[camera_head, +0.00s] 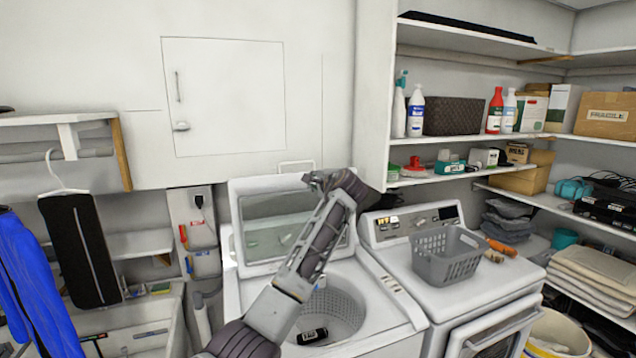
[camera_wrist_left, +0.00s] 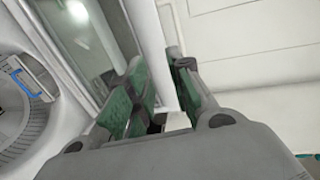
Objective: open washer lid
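The white washer (camera_head: 238,298) stands in the middle of the head view with its round drum exposed. Its lid (camera_head: 234,222), with a glass panel, is raised and stands roughly upright at the back. My left arm reaches across the opening, and my left gripper (camera_head: 318,181) is at the lid's upper right corner. In the left wrist view, the green-padded fingers of the gripper (camera_wrist_left: 165,92) are apart, with the white lid edge (camera_wrist_left: 153,35) between them. I cannot tell whether the pads touch it. My right gripper is not in view.
A dryer (camera_head: 462,292) stands to the right with a grey basket (camera_head: 447,262) on top. Shelves with bottles and boxes are on the right wall. A dark object (camera_head: 312,336) lies in the drum. A dark garment (camera_head: 82,250) hangs at left.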

